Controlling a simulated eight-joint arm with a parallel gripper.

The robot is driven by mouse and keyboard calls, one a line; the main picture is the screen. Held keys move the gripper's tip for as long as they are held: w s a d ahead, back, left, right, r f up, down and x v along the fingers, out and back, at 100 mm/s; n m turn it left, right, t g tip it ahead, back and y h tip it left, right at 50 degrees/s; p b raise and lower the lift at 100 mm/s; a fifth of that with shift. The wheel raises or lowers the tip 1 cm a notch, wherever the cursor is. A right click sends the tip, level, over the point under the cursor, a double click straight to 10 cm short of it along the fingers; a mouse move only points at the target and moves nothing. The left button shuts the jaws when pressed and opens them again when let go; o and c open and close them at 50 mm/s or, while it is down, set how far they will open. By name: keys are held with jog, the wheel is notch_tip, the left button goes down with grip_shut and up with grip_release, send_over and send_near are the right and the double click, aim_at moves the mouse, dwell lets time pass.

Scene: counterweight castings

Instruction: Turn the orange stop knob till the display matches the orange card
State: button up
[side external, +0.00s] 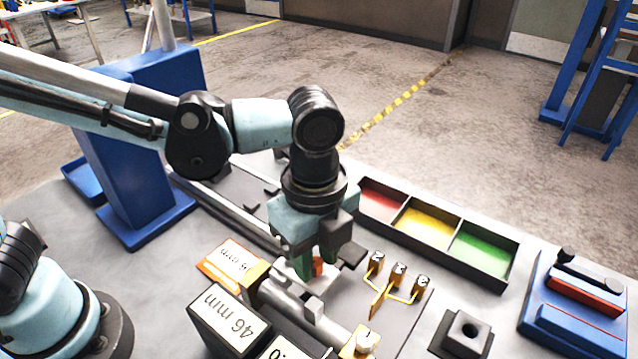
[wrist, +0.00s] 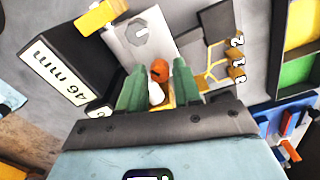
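The orange stop knob (side external: 318,267) shows between the two green fingers of my gripper (side external: 320,262). In the wrist view the knob (wrist: 159,70) sits between the fingertips (wrist: 159,72), with a narrow gap visible on each side. The fingers look open around it. A pale piece shows just below the knob there. The display (side external: 226,318) is a dark box whose white face reads 46 mm; it also shows in the wrist view (wrist: 62,78). The orange card (side external: 229,261) lies behind the display, its number upside down and hard to read.
A tray (side external: 390,222) with red, yellow and green compartments stands behind right. Brass numbered posts (side external: 397,275) stand right of the gripper. A second white-faced box (side external: 287,348) is cut off at the bottom. A black socket block (side external: 463,333) and blue fixture (side external: 580,310) are at right.

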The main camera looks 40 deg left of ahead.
aim_at(315, 261)
notch_tip(315, 261, up, 12)
dwell(0.7)
jog(key=a+f+n+t, duration=0.3)
jog(key=a+f+n, duration=0.1)
jog(key=a+n, duration=0.6)
jog(key=w+a+f+n+t, duration=0.1)
jog(key=a+f+n+t, duration=0.3)
jog(key=a+n, duration=0.7)
jog(key=shift+w+a+f, duration=0.2)
jog(key=shift+a+f, duration=0.25)
jog(key=shift+a, duration=0.6)
